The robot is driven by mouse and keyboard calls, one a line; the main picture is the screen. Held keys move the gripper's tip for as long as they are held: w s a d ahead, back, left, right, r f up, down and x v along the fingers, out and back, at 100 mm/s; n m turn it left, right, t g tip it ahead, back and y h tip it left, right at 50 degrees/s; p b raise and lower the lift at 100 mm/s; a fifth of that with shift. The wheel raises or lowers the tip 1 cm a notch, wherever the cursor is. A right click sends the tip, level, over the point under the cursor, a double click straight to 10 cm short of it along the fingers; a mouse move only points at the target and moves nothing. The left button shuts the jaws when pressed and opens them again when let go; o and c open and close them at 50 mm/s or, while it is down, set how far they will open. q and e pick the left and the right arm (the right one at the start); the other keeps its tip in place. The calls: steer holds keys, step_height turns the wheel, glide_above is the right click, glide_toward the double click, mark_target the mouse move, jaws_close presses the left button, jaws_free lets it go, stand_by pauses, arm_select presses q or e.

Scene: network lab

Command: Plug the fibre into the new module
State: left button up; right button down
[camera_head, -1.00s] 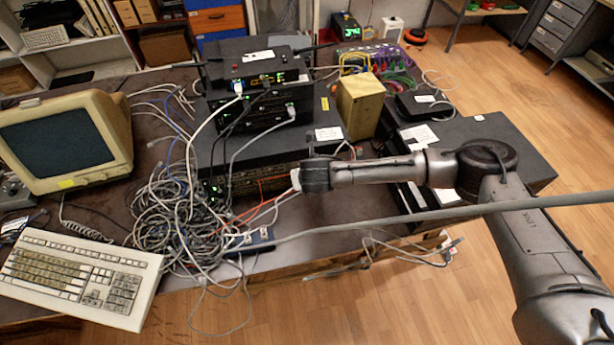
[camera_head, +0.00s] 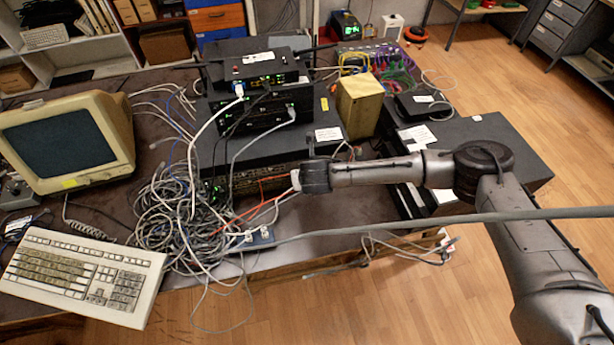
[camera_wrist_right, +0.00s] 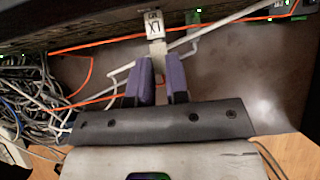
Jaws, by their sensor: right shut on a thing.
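My right gripper (camera_head: 295,180) is at the front of the stacked equipment; its purple-padded fingers (camera_wrist_right: 160,82) show in the right wrist view. They are shut on a pale slim piece with a white tag marked X7 (camera_wrist_right: 154,28), which points toward the equipment front. It looks like the fibre's plug, but its tip is hard to make out. The orange fibre (camera_wrist_right: 84,66) loops at the left and crosses near the tag; it also shows in the head view (camera_head: 238,217). I cannot pick out the new module or tell whether the plug touches a port. My left gripper is not in view.
A large cable tangle (camera_head: 170,215) lies left of the gripper. Stacked network boxes (camera_head: 262,118) stand behind it, with a tan box (camera_head: 358,105) beside them. A keyboard (camera_head: 82,275) and old monitor (camera_head: 62,140) are at the left. A long grey bar (camera_head: 430,221) crosses in front.

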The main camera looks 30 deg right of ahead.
steer(key=shift+w, duration=0.15)
stand_by(0.4)
steer(key=c, duration=1)
jaws_free()
steer(key=shift+c, duration=0.2)
steer(key=shift+r+p, duration=0.2)
steer(key=shift+p, duration=0.1)
steer(key=p+v, duration=0.3)
steer(key=v, duration=1)
steer(key=shift+s, duration=0.2)
steer(key=shift+r, duration=0.1)
